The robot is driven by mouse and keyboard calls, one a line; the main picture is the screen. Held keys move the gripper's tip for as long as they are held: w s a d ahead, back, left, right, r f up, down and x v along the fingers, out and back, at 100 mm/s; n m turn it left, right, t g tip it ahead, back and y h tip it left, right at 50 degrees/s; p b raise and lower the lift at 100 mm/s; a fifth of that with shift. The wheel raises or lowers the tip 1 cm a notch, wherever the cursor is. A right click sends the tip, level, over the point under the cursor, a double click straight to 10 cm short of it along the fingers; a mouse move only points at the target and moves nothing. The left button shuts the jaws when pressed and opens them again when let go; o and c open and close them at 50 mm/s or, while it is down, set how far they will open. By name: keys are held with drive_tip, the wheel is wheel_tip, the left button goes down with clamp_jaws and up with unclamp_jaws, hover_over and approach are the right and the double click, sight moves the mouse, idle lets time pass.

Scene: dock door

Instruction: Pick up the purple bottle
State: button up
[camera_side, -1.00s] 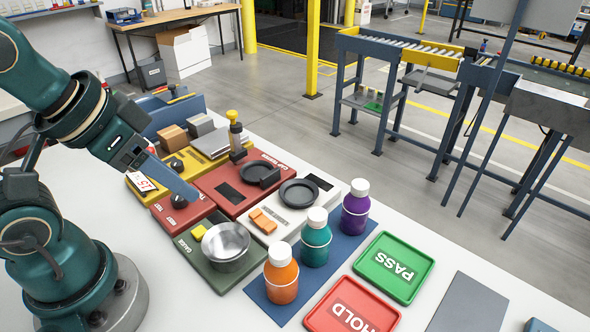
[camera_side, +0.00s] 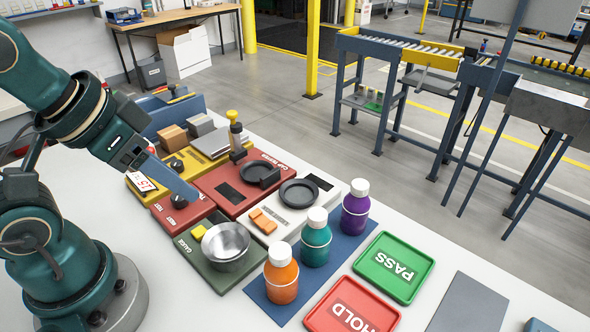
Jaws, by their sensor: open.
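The purple bottle (camera_side: 355,211) has a white cap and stands upright at the far end of a row of bottles on a dark blue mat (camera_side: 258,294). A teal bottle (camera_side: 316,243) stands next to it, and an orange bottle (camera_side: 281,278) stands nearest. My gripper (camera_side: 191,194) is at the left, above the red tester station, well apart from the purple bottle. It is open, and I see nothing held in it. The gap between its fingers is hard to make out from this side.
A steel bowl (camera_side: 226,243) on a green base, a white scale (camera_side: 324,184) and a red cap tester (camera_side: 232,190) lie between my gripper and the bottles. A green PASS tray (camera_side: 394,264) and a red HOLD tray (camera_side: 350,310) lie right of the mat.

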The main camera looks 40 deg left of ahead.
drive_tip(key=o, duration=0.4)
drive_tip(key=shift+c, duration=0.2)
